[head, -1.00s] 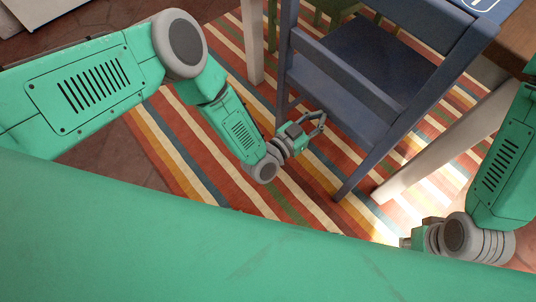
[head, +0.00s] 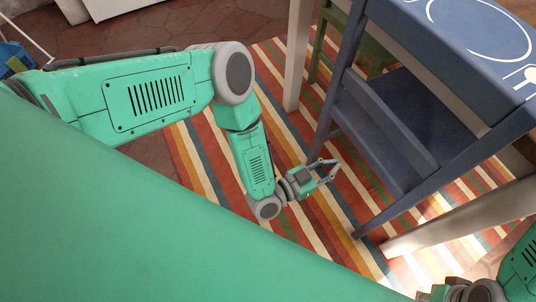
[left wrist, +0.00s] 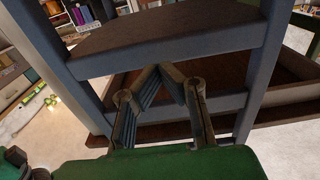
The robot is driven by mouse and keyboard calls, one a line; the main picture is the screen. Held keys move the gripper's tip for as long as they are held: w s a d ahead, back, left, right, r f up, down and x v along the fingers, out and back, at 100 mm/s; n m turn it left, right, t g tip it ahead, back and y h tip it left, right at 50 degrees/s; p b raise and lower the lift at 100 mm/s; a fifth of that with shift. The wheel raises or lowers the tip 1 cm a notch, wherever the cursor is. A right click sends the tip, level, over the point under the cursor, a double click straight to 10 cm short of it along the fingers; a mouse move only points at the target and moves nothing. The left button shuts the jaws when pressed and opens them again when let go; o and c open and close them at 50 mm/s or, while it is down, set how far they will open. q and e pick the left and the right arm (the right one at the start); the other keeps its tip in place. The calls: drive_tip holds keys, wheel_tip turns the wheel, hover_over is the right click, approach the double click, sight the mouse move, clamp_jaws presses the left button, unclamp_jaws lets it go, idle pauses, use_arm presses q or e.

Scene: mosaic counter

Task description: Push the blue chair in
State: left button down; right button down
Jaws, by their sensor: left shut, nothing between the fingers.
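The blue chair (head: 384,122) stands upright at the right of the head view, its back towards me and its seat (head: 432,112) beyond. The table's edge and leg partly frame it. My left gripper (head: 334,168) is shut and empty, low beside the chair's back on my side. In the left wrist view, its fingers (left wrist: 165,75) point at the chair's lower crossbar (left wrist: 190,108), between the two blue uprights. I cannot tell whether they touch the chair. My right arm's wrist shows at the bottom right corner of the head view; its fingers are out of view.
A pale table leg (head: 298,55) stands left of the chair, and another (head: 455,222) at its right. A green chair (head: 345,45) is behind. A striped rug (head: 290,110) covers the floor. A blue placemat with white drawings (head: 480,35) lies at the top right.

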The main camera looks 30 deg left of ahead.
use_arm(q)
drive_tip(key=v, duration=0.3)
drive_tip(key=shift+s+d+p, duration=0.1)
drive_tip(key=shift+d+p, duration=0.05)
drive_tip(key=shift+p, duration=0.25)
